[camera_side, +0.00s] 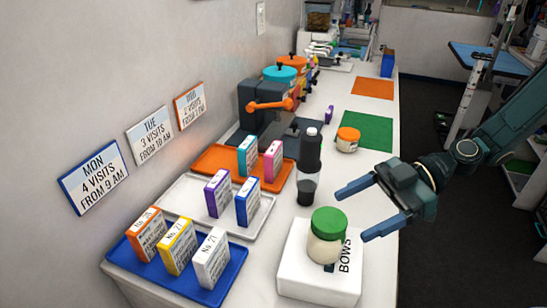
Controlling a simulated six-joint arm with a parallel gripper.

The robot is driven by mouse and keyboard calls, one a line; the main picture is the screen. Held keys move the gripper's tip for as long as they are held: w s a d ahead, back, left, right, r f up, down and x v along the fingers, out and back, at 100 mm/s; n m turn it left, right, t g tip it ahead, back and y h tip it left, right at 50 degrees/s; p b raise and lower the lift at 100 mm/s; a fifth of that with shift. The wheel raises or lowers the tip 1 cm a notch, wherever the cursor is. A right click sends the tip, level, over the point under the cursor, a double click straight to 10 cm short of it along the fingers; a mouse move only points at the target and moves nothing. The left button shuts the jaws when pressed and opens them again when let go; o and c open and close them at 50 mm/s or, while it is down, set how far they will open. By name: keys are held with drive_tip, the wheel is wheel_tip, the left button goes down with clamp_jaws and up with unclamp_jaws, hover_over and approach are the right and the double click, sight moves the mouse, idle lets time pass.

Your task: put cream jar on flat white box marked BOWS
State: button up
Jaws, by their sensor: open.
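A cream-coloured jar with a green lid (327,236) stands upright on the flat white box marked BOWS (310,288) at the front of the counter. Its base rests on the box top, beside the black lettering. My gripper (352,214) is open and empty, above and to the right of the jar. Its two fingers point left and are apart from the jar. A second jar, with an orange lid (348,139), stands further back on the counter; I cannot read a label on either jar.
A dark bottle (310,150) and a dark cup (306,190) stand behind the box. Blue (225,285), white (178,196) and orange (207,159) trays with small cartons fill the left side. Green (364,128) and orange (373,88) mats lie further back. The counter's right edge is close.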

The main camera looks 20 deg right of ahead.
drive_tip(key=shift+v, duration=1.8)
drive_tip(key=s+d+r+m+t+h, duration=0.1)
drive_tip(key=s+d+r+m+h, duration=0.3)
drive_tip(key=s+d+m+h, duration=0.3)
drive_tip(key=s+d+r+m+t+h, duration=0.2)
drive_tip(key=s+d+r+m+h, duration=0.3)
drive_tip(key=d+m, duration=0.4)
drive_tip(key=s+h, duration=0.1)
drive_tip(key=s, duration=0.1)
drive_tip(key=shift+s+h, duration=0.35)
drive_tip(key=shift+h, duration=0.05)
